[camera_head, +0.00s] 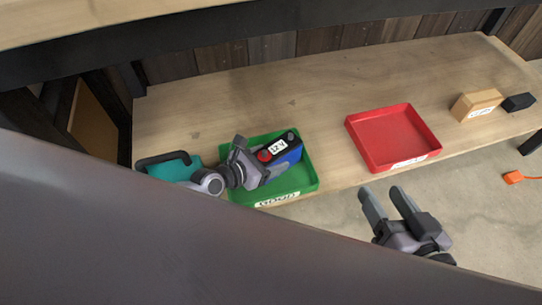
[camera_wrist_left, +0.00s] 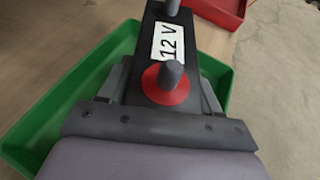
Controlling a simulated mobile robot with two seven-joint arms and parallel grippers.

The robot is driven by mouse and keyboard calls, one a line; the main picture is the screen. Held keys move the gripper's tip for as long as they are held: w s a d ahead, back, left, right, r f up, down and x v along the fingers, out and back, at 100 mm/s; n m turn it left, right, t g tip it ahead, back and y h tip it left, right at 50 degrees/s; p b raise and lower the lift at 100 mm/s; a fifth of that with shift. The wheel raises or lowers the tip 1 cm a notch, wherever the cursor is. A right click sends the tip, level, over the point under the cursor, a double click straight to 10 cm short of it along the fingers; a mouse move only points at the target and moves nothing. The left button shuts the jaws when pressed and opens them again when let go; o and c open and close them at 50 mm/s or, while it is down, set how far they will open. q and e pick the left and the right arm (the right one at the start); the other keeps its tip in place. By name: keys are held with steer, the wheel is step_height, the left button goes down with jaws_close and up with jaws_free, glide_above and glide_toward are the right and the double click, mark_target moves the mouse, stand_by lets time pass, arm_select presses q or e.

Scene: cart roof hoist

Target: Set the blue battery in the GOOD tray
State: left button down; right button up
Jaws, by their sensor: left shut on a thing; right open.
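The blue battery (camera_head: 290,154) has a black top, a white "12 V" label and a red terminal ring. It is in or just over the green GOOD tray (camera_head: 309,172); I cannot tell whether it touches the tray floor. My left gripper (camera_head: 268,164) is shut on the battery. In the left wrist view the battery top (camera_wrist_left: 180,68) sits between the fingers, with the green tray (camera_wrist_left: 62,98) around and below. My right gripper (camera_head: 384,196) is open and empty, in front of the bench edge, below the red tray.
A red tray (camera_head: 387,139) with a white label stands empty to the right. A tan box (camera_head: 476,104) and a black block (camera_head: 518,102) sit further right. A teal item with a black handle (camera_head: 172,168) is left of the green tray. A shelf beam (camera_head: 250,32) crosses above.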

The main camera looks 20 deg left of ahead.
arm_select(q)
steer(key=shift+w+r, duration=0.15)
steer(key=shift+c, duration=1.1)
jaws_free()
steer(key=shift+f, duration=0.35)
